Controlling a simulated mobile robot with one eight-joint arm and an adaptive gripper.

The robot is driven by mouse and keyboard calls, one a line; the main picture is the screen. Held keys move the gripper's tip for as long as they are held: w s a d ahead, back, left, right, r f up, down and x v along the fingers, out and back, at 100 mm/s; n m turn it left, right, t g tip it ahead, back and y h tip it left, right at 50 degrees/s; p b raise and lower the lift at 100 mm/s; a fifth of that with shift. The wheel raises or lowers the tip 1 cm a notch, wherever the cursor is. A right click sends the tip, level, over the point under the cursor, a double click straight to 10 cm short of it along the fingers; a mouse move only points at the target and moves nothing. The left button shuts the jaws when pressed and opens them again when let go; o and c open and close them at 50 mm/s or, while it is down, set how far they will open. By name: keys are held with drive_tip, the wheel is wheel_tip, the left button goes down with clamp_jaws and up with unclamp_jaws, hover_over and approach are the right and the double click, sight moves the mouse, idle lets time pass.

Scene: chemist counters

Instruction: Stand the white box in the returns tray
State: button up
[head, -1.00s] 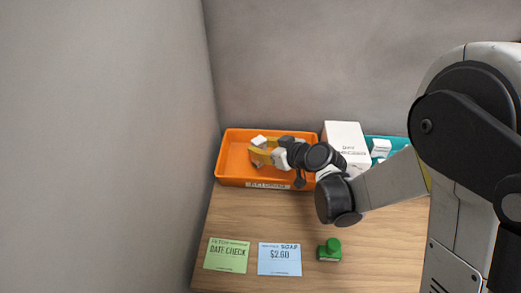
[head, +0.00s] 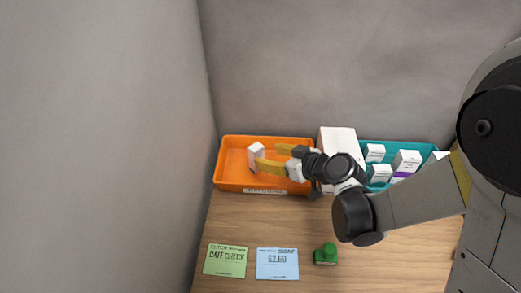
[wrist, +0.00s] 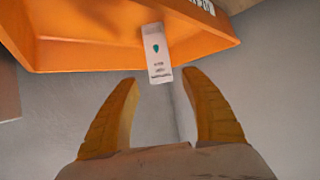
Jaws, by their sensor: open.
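The white box (head: 256,157) stands upright in the left part of the orange returns tray (head: 230,178). In the wrist view the white box (wrist: 157,53) shows a green mark and small print, with the orange tray (wrist: 75,55) around it. My gripper (head: 268,158) is open and empty, to the right of the box, with its yellow fingers pointing toward it. In the wrist view my gripper (wrist: 160,88) has its fingers spread apart, with a gap between them and the box.
A larger white carton (head: 338,143) stands right of the orange tray. A teal tray (head: 400,146) with several small boxes is farther right. A green card (head: 226,261), a blue card (head: 277,263) and a green stamp-like object (head: 326,254) lie on the wooden counter in front. A grey wall is close at left.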

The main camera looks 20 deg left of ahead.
drive_tip(key=p+v, duration=0.1)
drive_tip(key=v, duration=0.4)
drive_tip(key=shift+s+d+r, duration=0.1)
drive_tip(key=shift+d, duration=0.1)
drive_tip(key=s+d+r+m+h, duration=0.3)
drive_tip(key=s+d+m, duration=0.1)
drive_tip(key=d, duration=0.5)
drive_tip(key=s+d+r+m+h, duration=0.3)
drive_tip(key=s+d+m+h, duration=0.1)
drive_tip(key=d, duration=0.6)
drive_tip(key=s+d+r+m+h, duration=0.3)
drive_tip(key=s+d, duration=0.3)
drive_tip(key=d, duration=0.3)
drive_tip(key=shift+d+m+t+h, duration=0.15)
drive_tip(key=shift+m+t+h, duration=0.15)
drive_tip(key=shift+m, duration=0.1)
